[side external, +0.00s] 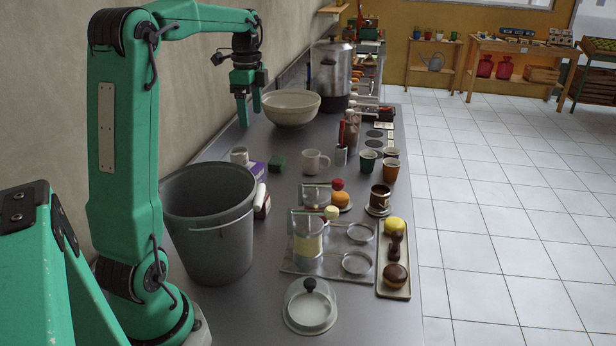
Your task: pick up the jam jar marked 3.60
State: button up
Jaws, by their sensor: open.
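My gripper (243,112) hangs pointing down at the upper left of the side external view, beside the cream bowl (291,108). It is open, and I see nothing between its fingers. I cannot make out a 3.60 mark on anything. A dark brown jar-like or cup-like vessel (380,196) with a pale band stands on a small saucer right of the middle. I cannot tell whether either is the jam jar. My gripper is well behind and left of both.
A large grey bucket (208,225) stands at the left of the counter (380,325).

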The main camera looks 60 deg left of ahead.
notch_tip(320, 180, down, 28)
jog(key=shift+s+f, duration=0.1)
jog(key=shift+f, duration=0.15)
dwell(1.0)
dwell(0.3)
jog(key=c, duration=1.2)
